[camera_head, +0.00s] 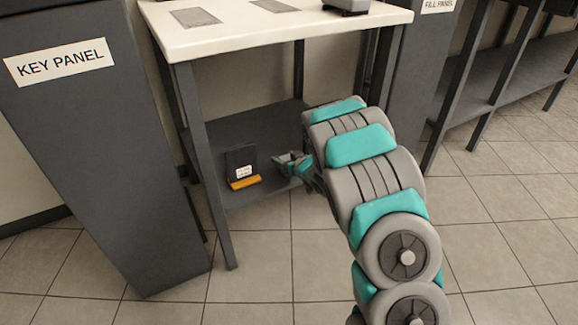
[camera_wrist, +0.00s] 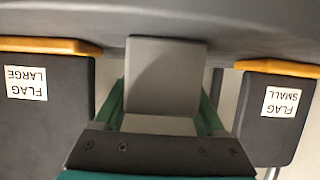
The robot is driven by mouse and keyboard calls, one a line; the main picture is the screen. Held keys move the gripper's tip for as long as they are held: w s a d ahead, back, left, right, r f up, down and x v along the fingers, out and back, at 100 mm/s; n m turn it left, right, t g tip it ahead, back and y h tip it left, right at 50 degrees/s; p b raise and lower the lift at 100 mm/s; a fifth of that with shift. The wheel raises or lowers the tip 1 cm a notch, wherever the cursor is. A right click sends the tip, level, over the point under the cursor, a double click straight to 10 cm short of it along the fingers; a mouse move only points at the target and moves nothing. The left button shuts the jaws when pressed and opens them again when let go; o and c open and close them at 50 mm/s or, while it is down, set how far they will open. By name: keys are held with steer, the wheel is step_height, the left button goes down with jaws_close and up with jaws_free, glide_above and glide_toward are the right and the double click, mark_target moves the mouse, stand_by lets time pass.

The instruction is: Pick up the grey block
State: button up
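The grey block (camera_wrist: 166,75) shows in the middle of the wrist view, a plain block with a paler near face. My gripper (camera_wrist: 163,95) has its two green fingers on either side of it, very close to its sides. I cannot tell whether they press on it. In the head view my gripper (camera_head: 292,166) reaches in over the lower shelf (camera_head: 255,200) of the white-topped table. The grey block cannot be made out there.
A dark piece with an orange base stands on each side in the wrist view, labelled FLAG LARGE (camera_wrist: 45,105) and FLAG SMALL (camera_wrist: 280,110). The table's front leg (camera_head: 205,165) and the KEY PANEL cabinet (camera_head: 95,140) stand left of my arm.

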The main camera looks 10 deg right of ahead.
steer(key=c, duration=1)
steer(key=shift+r, duration=0.1)
